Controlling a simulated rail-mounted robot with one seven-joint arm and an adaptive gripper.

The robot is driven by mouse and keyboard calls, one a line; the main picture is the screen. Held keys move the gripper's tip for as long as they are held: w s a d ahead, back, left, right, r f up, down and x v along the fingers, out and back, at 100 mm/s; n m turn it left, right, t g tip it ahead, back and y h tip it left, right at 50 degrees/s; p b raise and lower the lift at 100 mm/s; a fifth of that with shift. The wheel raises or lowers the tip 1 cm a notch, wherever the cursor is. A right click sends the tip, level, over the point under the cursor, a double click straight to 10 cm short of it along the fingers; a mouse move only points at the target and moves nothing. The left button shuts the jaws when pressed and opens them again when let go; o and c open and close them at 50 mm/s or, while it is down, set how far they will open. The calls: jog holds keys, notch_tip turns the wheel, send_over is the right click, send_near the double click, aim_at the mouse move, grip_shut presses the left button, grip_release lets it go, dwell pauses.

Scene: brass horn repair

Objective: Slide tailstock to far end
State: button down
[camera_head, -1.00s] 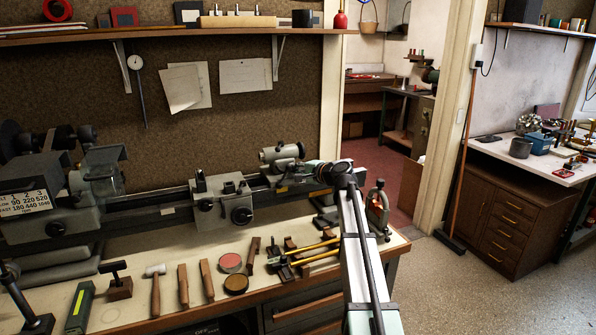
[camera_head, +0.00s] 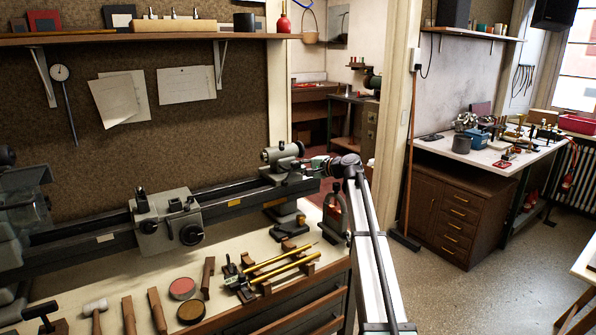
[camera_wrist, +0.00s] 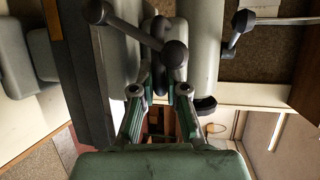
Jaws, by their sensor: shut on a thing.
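The grey tailstock (camera_head: 283,160) sits on the right part of the dark lathe bed (camera_head: 225,203), close to its right end. My gripper (camera_head: 318,166) is at the tailstock's right end, at its handwheel side. In the wrist view my gripper (camera_wrist: 162,82) has its fingers drawn in, shut on a dark part of the tailstock (camera_wrist: 126,60) just behind ball-ended levers. The exact contact is partly hidden by the levers. The carriage (camera_head: 165,222) stands on the bed well to the left of the tailstock.
A red-and-grey clamp-like tool (camera_head: 335,214) stands on the bench near the bed's right end. Brass rods (camera_head: 278,268), round tins (camera_head: 182,289) and wooden-handled tools (camera_head: 157,311) lie in front of the bed. Open floor (camera_head: 430,290) lies to the right.

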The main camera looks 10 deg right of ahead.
jog(key=shift+f, duration=0.15)
jog(key=c, duration=1.5)
grip_release()
jog(key=v, duration=1.2)
jog(key=shift+d, duration=0.1)
